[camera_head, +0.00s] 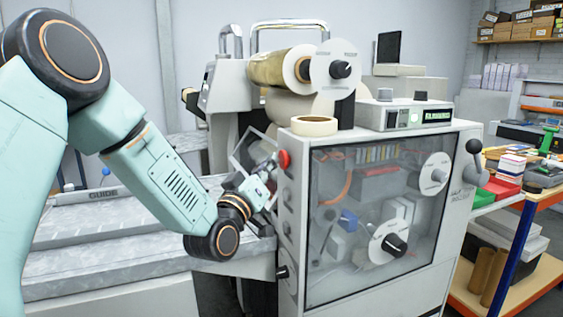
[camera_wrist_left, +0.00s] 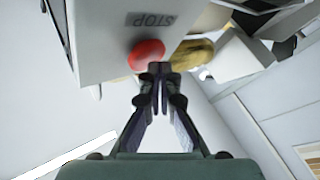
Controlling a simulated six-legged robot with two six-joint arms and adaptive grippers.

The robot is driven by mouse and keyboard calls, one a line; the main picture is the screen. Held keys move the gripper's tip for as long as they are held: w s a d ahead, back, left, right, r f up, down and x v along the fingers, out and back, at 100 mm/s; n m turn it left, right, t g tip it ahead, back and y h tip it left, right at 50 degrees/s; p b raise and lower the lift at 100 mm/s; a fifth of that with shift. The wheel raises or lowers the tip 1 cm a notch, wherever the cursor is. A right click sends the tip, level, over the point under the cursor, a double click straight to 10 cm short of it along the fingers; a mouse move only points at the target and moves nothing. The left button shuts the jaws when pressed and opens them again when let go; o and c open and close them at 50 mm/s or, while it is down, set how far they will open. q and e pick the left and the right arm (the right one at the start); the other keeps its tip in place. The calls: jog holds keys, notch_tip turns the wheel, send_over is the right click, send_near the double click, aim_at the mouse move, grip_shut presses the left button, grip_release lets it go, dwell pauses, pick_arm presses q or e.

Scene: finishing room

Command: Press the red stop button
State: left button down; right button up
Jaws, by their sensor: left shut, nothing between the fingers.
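The red stop button (camera_head: 285,159) sits on the upper front left edge of the grey machine (camera_head: 462,215). In the left wrist view the button (camera_wrist_left: 146,54) shows as a red dome beside the printed word STOP. My left gripper (camera_head: 271,166) is shut and empty, just left of the button in the head view. In the left wrist view its closed fingertips (camera_wrist_left: 159,72) overlap the button's right lower edge. I cannot tell whether they touch it. My right gripper is not in view.
A tape roll (camera_head: 314,126) lies on the machine's top. Black knobs (camera_head: 282,272) stick out below the button. A grey bed marked GUIDE (camera_head: 110,215) lies under my left arm. A workbench (camera_head: 524,205) with stacked items stands at the right.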

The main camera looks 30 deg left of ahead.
pick_arm(q)
jog(key=shift+w+d+b, duration=0.3)
dwell(0.7)
jog(key=shift+s+a, duration=0.15)
jog(key=shift+a, duration=0.05)
jog(key=shift+s+a+p, duration=0.4)
jog(key=shift+s, duration=0.1)
jog(key=s+a+p, duration=0.3)
jog(key=p, duration=0.1)
jog(key=shift+s, duration=0.35)
jog(key=shift+a, duration=0.1)
dwell(0.4)
